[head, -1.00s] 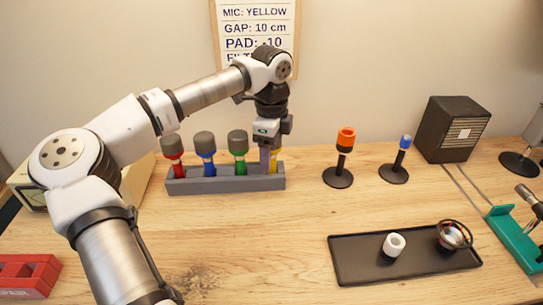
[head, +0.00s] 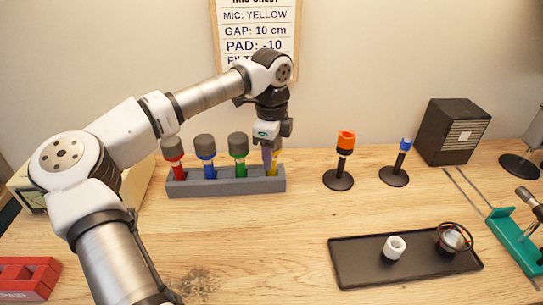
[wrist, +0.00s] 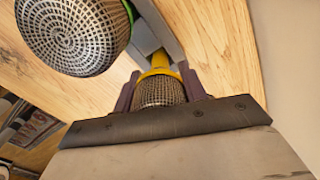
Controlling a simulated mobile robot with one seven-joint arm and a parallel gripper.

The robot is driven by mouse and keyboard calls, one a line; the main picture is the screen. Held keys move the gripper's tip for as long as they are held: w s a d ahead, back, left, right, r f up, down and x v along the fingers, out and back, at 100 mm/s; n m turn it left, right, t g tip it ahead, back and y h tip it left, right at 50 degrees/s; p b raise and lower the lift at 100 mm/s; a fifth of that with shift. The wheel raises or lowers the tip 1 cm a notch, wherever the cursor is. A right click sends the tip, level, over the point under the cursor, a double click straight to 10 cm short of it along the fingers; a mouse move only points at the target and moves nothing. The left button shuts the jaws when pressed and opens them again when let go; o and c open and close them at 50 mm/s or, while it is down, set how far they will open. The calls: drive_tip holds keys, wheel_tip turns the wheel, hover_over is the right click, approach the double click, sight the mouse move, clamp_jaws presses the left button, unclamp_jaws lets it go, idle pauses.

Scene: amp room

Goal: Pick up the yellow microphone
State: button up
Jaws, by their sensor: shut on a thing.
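The yellow microphone (head: 273,168) stands in the right end of the grey rack (head: 225,184). In the wrist view its mesh head and yellow collar (wrist: 160,82) sit between the two fingers. My gripper (head: 269,158) points down over it in the head view and is shut on it. The fingers and wrist hide most of the microphone in the head view. The microphone's lower end still appears down in the rack.
Green (head: 239,150), blue (head: 206,152) and red (head: 173,156) microphones stand left in the same rack. Two small stands, orange-topped (head: 345,150) and blue-topped (head: 400,160), are to the right. A black tray (head: 350,272) lies front right. The middle of the table is clear.

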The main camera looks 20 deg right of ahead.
wheel_tip(320, 180, up, 20)
drive_tip(key=b, duration=0.2)
idle(1.2)
